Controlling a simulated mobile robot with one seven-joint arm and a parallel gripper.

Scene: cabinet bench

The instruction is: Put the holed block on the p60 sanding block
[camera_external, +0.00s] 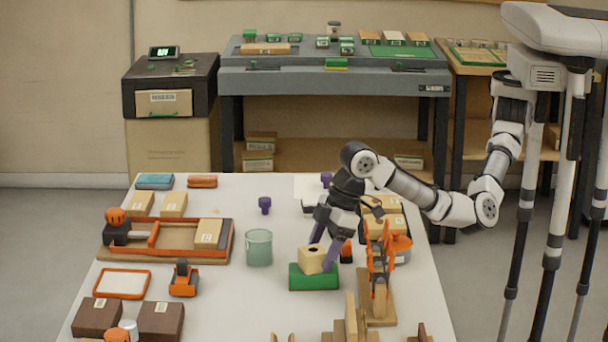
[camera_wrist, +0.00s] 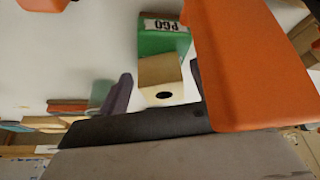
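The holed block (camera_external: 312,261) is a pale wooden cube with a dark round hole in its top. It rests on the green P60 sanding block (camera_external: 313,278), near the middle of the white table. In the wrist view the holed block (camera_wrist: 160,80) lies against the green block (camera_wrist: 163,42), whose white label reads P60. My gripper (camera_external: 320,257) has its purple fingers apart, pointing down at the holed block. In the wrist view the fingers of my gripper (camera_wrist: 161,70) lie on either side of the cube, with a visible gap at the left finger.
An orange clamp-like thing (camera_external: 380,262) stands close to the right of my gripper; a large orange surface (camera_wrist: 250,65) fills the wrist view's right. A greenish cup (camera_external: 258,248) stands left of the blocks. Wooden pieces (camera_external: 350,325) stand in front.

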